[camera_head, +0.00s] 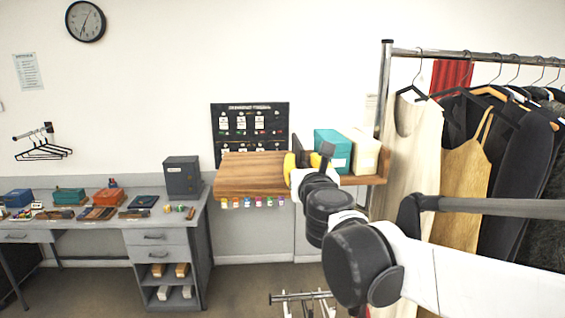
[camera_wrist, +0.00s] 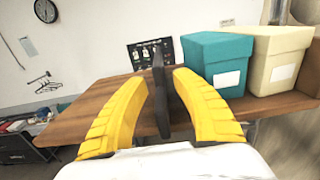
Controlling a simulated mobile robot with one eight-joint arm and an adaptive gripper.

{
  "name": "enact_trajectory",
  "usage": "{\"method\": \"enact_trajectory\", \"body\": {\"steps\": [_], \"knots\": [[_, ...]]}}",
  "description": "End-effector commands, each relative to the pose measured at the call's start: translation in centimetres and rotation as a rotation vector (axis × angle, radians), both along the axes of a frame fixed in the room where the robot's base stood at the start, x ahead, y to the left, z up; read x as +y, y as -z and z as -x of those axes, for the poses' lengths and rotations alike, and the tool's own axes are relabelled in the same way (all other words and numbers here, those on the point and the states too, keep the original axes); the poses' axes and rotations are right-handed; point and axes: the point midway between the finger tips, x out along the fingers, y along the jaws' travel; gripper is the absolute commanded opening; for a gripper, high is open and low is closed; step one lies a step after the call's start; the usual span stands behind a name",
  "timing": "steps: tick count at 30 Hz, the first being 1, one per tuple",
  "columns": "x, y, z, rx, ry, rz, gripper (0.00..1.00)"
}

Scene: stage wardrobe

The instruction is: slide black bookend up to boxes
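The black bookend (camera_wrist: 159,82) stands upright on the wooden shelf, seen nearly edge-on in the wrist view. It also shows as a dark plate (camera_head: 298,147) in the head view, partly hidden by my gripper. My gripper (camera_wrist: 162,78) has two yellow fingers spread apart, one on each side of the bookend, with a narrow strip of background visible on both sides. The teal box (camera_wrist: 217,62) stands to the right of the bookend with a gap between them. The cream box (camera_wrist: 277,60) stands right beside the teal box, farther right.
The wooden shelf (camera_head: 250,175) is bare left of the bookend, with coloured tags hanging from its front edge. A black pegboard (camera_head: 250,118) hangs on the wall behind. A clothes rack with garments (camera_head: 462,165) stands close on the right. A grey desk (camera_head: 150,222) is at left.

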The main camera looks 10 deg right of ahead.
Motion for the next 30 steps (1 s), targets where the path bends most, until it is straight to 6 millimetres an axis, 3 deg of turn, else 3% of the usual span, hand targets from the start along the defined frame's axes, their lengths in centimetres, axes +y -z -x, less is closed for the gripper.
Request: {"method": "enact_trajectory", "body": {"steps": [5, 18, 24, 30], "knots": [[0.1, 0.0, 1.3, 0.000, 0.000, 0.000, 0.32], [0.4, 0.0, 9.9, 0.000, -0.001, 0.000, 0.32], [0.4, 0.0, 11.7, 0.000, -0.001, 0.000, 0.32], [0.4, 0.0, 12.0, 0.000, 0.000, 0.000, 0.32]]}}
